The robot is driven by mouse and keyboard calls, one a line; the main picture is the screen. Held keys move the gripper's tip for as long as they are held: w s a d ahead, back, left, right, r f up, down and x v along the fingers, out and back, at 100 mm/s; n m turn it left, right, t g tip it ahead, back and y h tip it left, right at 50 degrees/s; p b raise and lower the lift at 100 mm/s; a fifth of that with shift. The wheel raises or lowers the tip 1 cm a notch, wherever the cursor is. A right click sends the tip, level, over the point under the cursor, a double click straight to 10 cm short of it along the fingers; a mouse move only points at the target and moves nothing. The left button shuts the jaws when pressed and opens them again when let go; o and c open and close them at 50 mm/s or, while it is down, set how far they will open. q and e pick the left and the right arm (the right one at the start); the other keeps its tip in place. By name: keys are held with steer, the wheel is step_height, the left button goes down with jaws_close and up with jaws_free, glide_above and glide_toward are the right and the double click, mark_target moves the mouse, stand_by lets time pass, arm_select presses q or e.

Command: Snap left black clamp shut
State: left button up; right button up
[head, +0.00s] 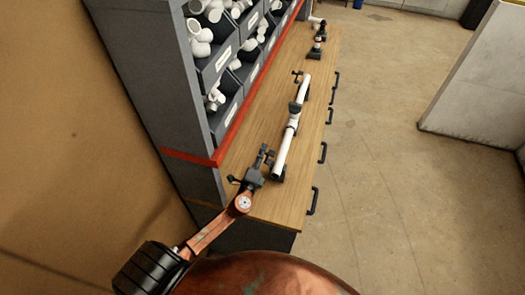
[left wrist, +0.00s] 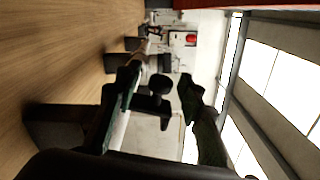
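A white pipe (head: 291,128) lies lengthwise along the wooden workbench, held up by black clamps. The near black clamp (head: 278,174) is at the pipe's near end, with a dark knobbed part (head: 270,155) sticking out on its left. I cannot tell whether its jaw is closed. My left gripper (head: 256,164) is at the bench's near end, just left of this clamp. In the left wrist view its two dark fingers (left wrist: 163,108) are spread apart. A black knob (left wrist: 160,84) shows between them, but I cannot tell if they touch it. My right gripper is out of view.
The wooden bench top (head: 253,134) has black drawer handles along its right side. Grey bins (head: 223,65) of white fittings stand along its left. Another black clamp (head: 297,107) and a small dark stand (head: 315,51) sit farther back. The floor at right is clear.

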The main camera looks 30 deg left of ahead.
arm_select(q)
steer(key=shift+w, duration=0.3)
steer(key=shift+c, duration=0.3)
jaws_close()
stand_by(0.3)
